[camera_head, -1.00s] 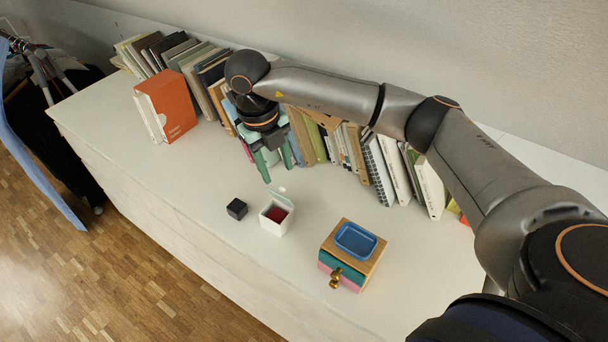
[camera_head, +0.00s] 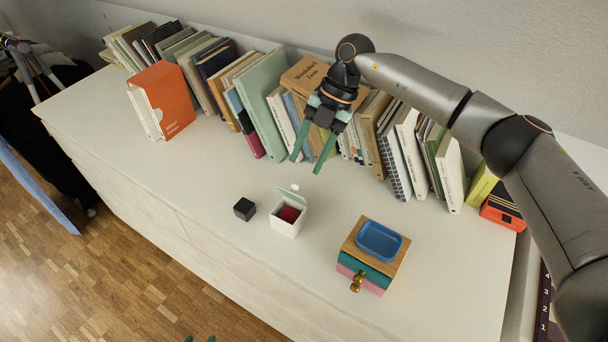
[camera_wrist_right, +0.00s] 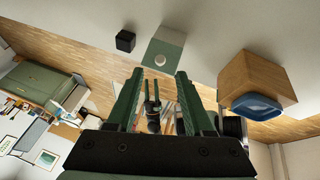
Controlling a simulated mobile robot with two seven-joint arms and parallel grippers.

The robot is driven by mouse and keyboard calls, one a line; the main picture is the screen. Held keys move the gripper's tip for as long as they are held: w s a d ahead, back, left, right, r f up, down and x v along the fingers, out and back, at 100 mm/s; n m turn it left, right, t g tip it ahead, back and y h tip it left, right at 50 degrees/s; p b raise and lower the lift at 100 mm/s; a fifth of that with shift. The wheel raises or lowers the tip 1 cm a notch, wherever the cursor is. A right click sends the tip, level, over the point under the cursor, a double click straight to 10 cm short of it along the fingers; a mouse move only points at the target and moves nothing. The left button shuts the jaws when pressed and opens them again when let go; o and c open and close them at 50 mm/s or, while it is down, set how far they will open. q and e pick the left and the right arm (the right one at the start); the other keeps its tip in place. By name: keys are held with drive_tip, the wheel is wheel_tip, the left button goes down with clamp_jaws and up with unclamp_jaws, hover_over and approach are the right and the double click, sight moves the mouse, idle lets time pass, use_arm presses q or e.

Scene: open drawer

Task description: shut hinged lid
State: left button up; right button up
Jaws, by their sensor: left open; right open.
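A small white box (camera_head: 286,225) stands on the white cabinet top. Its pale green hinged lid (camera_head: 293,198) is open, raised at the box's back edge, with a white knob at its edge. A dark red inside shows. My right gripper (camera_head: 308,162) is open and empty, above the cabinet top behind the box, apart from the lid. The right wrist view shows its two green fingers spread (camera_wrist_right: 153,82), with the lid (camera_wrist_right: 165,50) beyond them. Only the green fingertips of my left gripper (camera_head: 200,339) show at the bottom edge of the head view; it is open.
A black cube (camera_head: 244,209) sits just left of the box. A wooden drawer box (camera_head: 365,262) with a blue tray (camera_head: 379,241) on top stands to the right. A row of books (camera_head: 265,100) lines the wall.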

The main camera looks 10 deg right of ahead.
drive_tip(key=shift+x, duration=2.8)
clamp_jaws()
